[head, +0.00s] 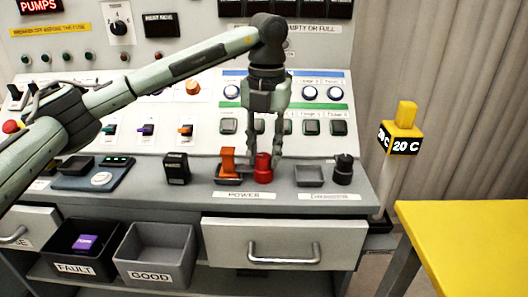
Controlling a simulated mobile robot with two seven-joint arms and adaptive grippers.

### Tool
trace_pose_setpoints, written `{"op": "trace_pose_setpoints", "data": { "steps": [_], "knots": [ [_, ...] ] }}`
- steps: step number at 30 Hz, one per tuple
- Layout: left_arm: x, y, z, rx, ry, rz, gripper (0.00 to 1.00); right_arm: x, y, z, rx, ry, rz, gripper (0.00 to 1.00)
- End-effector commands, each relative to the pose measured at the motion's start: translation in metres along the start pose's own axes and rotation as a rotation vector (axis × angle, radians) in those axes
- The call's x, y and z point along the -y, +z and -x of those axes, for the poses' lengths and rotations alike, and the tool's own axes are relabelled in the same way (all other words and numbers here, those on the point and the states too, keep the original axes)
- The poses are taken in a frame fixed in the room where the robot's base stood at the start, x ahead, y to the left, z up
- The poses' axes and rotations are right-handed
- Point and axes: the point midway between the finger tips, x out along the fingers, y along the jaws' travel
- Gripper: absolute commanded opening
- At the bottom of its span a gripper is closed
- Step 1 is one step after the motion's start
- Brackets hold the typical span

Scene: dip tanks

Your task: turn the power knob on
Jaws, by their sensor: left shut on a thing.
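The red knob (263,174) stands on the grey console ledge, just behind the label reading POWER (244,195). My left gripper (264,157) reaches down from above, with one finger on each side of the knob's top. It is shut on the red knob, and the fingers partly cover its upper part. An orange upright piece (228,162) stands in a dark holder just left of the knob, behind the same label. My right gripper is not in view.
A black knob (343,172) and an empty dark tray (309,177) are to the right on the ledge. A black labelled block (177,168) is left. Bins marked FAULT (55,237) and GOOD (182,271) sit below. A yellow table (475,240) is at right.

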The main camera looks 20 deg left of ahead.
Motion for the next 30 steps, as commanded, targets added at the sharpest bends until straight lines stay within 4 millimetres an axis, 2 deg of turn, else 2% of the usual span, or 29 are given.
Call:
{"op": "trace_pose_setpoints", "data": {
  "steps": [3,4,8,16,20,23,30],
  "knots": [
    [0.0,0.001,0.001,0.004,-0.001,0.002,0.0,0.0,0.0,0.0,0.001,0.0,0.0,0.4],
    [0.0,0.001,0.001,0.004,-0.001,0.002,0.32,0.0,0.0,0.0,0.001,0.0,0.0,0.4],
    [0.0,0.001,0.001,0.003,-0.001,0.001,0.48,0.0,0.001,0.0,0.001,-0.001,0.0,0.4],
    [0.0,0.0,0.001,0.001,0.0,0.0,0.49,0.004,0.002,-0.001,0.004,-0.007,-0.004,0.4],
    [0.0,0.001,0.008,0.004,-0.001,0.0,0.49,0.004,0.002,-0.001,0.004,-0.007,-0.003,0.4],
    [0.001,0.001,0.022,0.005,-0.001,-0.001,0.49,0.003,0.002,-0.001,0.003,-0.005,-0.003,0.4],
    [0.0,0.001,0.075,0.006,-0.001,0.0,0.49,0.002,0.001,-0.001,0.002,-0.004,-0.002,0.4]
  ]
}}
